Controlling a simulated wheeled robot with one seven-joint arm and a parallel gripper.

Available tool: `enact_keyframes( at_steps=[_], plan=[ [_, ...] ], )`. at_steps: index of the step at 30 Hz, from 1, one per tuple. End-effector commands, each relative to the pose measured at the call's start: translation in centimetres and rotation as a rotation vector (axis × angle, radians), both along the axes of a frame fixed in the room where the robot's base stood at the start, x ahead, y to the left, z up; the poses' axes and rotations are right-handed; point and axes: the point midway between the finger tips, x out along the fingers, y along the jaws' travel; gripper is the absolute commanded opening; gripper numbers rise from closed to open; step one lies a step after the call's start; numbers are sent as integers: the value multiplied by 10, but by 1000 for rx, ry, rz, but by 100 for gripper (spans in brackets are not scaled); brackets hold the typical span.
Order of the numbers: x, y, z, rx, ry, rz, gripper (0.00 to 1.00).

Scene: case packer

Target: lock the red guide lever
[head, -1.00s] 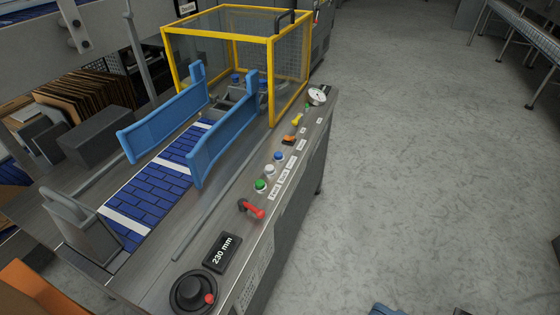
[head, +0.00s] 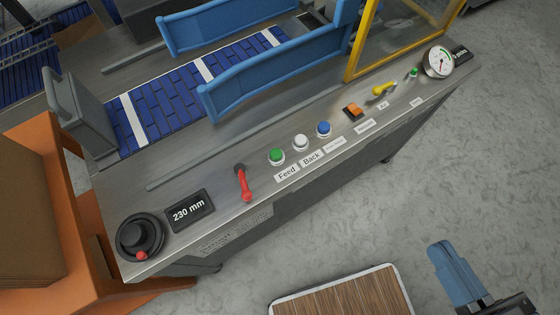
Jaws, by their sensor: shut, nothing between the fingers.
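The red guide lever (head: 245,185) is on the metal top of the case packer, between the 230 mm display and the green button. Its dark pivot is at the far end, and its red handle points toward the near edge of the machine. My gripper (head: 441,250) shows in the bottom right corner, with blue fingers and a dark body partly cut off by the frame. It is shut and empty, out over the floor in the picture and well apart from the lever.
A black dial (head: 140,237) with a red knob and the 230 mm display (head: 189,210) are left of the lever. Green (head: 276,156), white (head: 301,142) and blue (head: 323,128) buttons are to its right. Blue guide rails (head: 265,80) stand over the belt. An orange rack (head: 85,235) is at left.

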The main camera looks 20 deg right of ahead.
Motion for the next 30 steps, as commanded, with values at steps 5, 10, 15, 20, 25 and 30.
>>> enact_keyframes(
  at_steps=[5, 10, 15, 20, 25, 30],
  plan=[
    [0, 0, 0, 1, 0, 0, 0],
    [0, 0, -1, 1, 1, 0, 0],
    [12, -6, -24, 30, 48, -14, 0],
    [41, -18, -82, 123, 190, -42, 0],
    [83, -22, -143, 268, 382, -51, 0],
    [125, -11, -183, 423, 573, -14, 0]
  ],
)
